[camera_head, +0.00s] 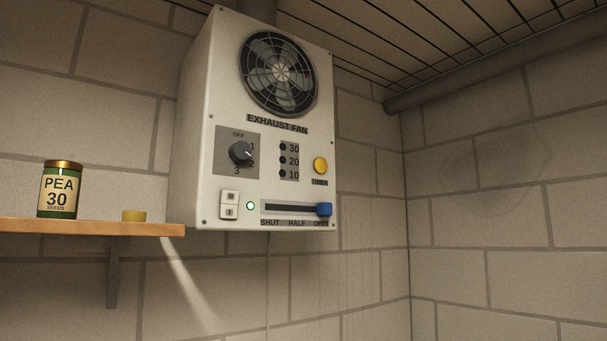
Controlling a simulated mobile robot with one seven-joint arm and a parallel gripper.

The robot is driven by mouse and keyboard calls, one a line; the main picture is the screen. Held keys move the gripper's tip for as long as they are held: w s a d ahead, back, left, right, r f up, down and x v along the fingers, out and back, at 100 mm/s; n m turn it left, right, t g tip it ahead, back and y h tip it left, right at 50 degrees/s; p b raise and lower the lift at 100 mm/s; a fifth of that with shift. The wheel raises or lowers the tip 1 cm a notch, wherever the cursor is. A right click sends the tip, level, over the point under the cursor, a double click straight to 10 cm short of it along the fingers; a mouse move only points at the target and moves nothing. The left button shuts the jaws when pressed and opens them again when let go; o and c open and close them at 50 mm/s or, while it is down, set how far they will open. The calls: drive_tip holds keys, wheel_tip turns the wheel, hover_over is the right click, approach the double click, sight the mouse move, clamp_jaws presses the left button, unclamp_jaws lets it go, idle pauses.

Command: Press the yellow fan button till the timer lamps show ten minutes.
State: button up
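The white exhaust fan box (222,110) hangs on the block wall in the head view. Its round yellow button (320,165) is at the right of the front panel, above a small dark label. Left of the button, the timer lamps (282,160) stand in a column marked 30, 20 and 10 from top to bottom. All three lamps look dark. A small indicator (250,206) glows green low on the panel. My gripper is not in view, and nothing touches the button.
The panel also has a dark rotary knob (240,153), a white rocker switch (229,204) and a blue slider (323,209) at OPEN. A wooden shelf (80,227) at left bears a pea seed tin (60,190) and a yellow lid-like piece (133,216). Space right of the box is clear.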

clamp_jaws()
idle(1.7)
